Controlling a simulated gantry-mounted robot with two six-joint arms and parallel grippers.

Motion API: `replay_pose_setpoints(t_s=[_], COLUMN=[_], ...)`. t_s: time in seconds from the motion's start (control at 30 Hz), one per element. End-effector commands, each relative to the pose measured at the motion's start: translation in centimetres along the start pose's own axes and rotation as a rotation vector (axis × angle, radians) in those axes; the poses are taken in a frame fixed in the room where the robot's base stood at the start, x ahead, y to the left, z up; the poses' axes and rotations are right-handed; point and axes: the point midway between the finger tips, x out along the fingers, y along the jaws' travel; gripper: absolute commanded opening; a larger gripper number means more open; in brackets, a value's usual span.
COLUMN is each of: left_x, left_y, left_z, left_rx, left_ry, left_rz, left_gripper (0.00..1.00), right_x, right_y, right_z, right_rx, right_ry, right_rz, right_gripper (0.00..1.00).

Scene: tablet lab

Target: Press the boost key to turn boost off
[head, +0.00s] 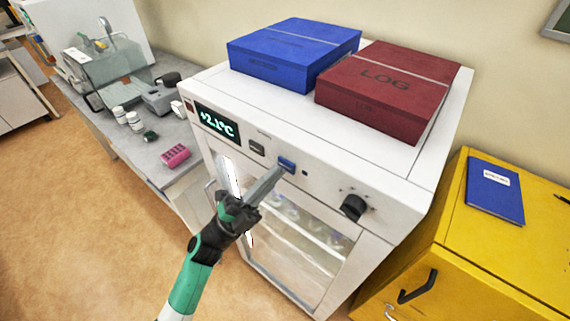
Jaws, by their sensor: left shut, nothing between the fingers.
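The white cabinet (228,164) has a front panel with a display (215,124) that reads +2.1°C in pale green. To the right of the display is a grey-green key (257,147) with a small label too tiny to read. Further right is a blue key (288,163) with a small dark dot beside it. I cannot read which key is marked boost. My left gripper (281,172) is shut and empty, its fingertips at the lower left edge of the blue key. I cannot tell whether they touch it. My right gripper is not in view.
A black knob (354,207) sits at the panel's right. A blue binder box (294,53) and a red LOG box (387,91) lie on top. A glass door is below the panel. A yellow cabinet (480,262) stands right, a bench with a pink rack (175,155) left.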

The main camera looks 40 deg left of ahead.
Motion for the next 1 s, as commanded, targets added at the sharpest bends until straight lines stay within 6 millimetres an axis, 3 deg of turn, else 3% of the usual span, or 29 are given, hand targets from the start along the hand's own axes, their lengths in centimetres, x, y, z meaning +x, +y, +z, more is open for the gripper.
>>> replay_pose_setpoints(t_s=[0.43,1.0], left_x=[-0.6,-4.5], left_y=[-0.6,-3.4], left_z=[-0.5,-3.3], left_rx=[0.0,0.0], left_ry=[-0.002,-0.001], left_rz=[0.001,0.0], left_gripper=[0.0,0.0], right_x=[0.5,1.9], right_y=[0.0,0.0], right_z=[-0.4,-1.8], right_rx=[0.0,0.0], right_ry=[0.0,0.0], right_rz=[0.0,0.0], right_gripper=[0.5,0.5])
